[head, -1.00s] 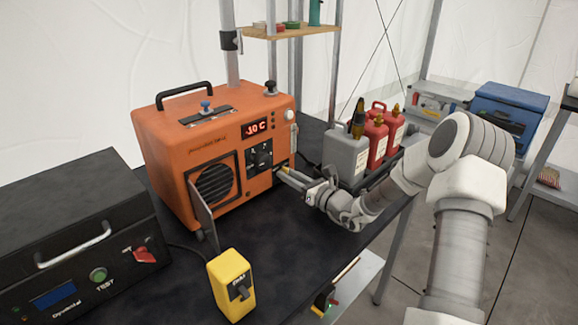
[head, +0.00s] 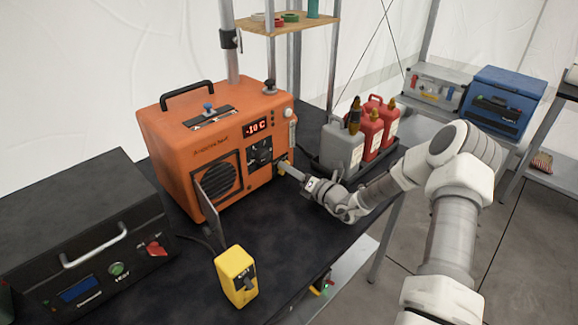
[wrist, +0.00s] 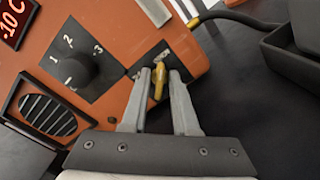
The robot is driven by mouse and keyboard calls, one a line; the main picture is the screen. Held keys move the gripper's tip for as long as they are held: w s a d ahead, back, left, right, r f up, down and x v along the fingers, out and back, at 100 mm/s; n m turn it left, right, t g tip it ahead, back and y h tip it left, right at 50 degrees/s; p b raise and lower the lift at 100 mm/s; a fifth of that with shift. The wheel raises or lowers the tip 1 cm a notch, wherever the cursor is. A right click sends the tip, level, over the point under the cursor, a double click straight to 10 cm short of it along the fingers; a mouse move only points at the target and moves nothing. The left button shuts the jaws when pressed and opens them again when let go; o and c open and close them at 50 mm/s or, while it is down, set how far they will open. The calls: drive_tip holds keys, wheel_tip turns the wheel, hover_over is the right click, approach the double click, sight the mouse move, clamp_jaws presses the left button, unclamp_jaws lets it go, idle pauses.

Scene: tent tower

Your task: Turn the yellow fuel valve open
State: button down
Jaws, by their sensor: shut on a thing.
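The orange heater (head: 216,140) stands on the dark table, and its display reads -10 C. The yellow fuel valve (wrist: 158,80) is on the lower right corner of its front, beside a black knob with numbers (wrist: 75,70). My gripper (wrist: 158,78) is at the valve with one finger on each side, shut on its yellow lever. In the head view my gripper (head: 284,168) reaches the heater's lower right front from the right. The fingers hide part of the valve in the head view.
A black box (head: 85,235) with a handle and a red switch stands at the left. A yellow switch box (head: 237,277) is at the front. A tray (head: 340,178) of grey and red canisters stands right of the heater, close behind my arm.

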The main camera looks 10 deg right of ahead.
drive_tip(key=shift+f, duration=0.1)
idle(0.3)
drive_tip(key=c, duration=0.9)
unclamp_jaws()
drive_tip(key=shift+s+d, duration=0.1)
drive_tip(key=v, duration=1.7)
drive_tip(key=shift+s+d+p, duration=0.1)
drive_tip(key=shift+s+p, duration=0.05)
drive_tip(key=shift+p, duration=0.25)
